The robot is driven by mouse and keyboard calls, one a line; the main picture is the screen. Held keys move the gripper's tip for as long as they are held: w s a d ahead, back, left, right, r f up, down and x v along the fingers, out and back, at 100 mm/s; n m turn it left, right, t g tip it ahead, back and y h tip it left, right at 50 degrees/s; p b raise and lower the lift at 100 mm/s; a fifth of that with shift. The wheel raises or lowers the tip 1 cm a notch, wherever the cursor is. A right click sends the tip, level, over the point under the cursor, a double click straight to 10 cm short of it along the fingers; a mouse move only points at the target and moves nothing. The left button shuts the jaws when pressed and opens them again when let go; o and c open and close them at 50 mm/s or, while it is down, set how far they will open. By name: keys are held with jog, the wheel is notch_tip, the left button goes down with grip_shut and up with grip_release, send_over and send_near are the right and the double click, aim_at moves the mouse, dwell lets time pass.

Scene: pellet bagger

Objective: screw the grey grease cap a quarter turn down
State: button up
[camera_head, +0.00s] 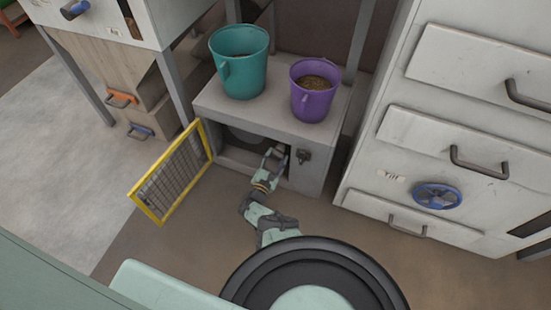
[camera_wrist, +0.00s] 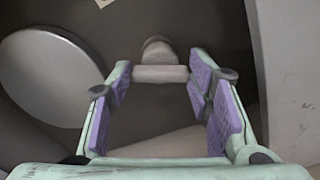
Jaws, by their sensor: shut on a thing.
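The grey grease cap (camera_wrist: 160,74) shows at the top centre of the wrist view, with a rounded grey part (camera_wrist: 158,50) just beyond it. My gripper (camera_wrist: 162,75) is shut on the cap, its fingertips on the left and right sides of it. In the head view my gripper (camera_head: 277,155) reaches into the open front of the low grey cabinet (camera_head: 310,178). The cap cannot be made out there, as the gripper and the dark opening hide it. Its thread is not visible.
A yellow-framed mesh door (camera_head: 176,172) hangs open left of the opening. A large grey disc (camera_wrist: 62,78) lies left of my fingers, and a pale wall (camera_wrist: 290,75) rises close on the right. A teal bucket (camera_head: 240,65) and a purple bucket (camera_head: 312,92) stand on the cabinet.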

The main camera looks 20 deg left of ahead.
jog(key=m+b, duration=0.1)
jog(key=m, duration=0.5)
jog(key=shift+d+f, duration=0.15)
jog(key=m+b, duration=0.2)
jog(key=m, duration=0.4)
jog(key=shift+m, duration=0.3)
jog(key=o, duration=1.1)
jog(key=shift+o, duration=0.2)
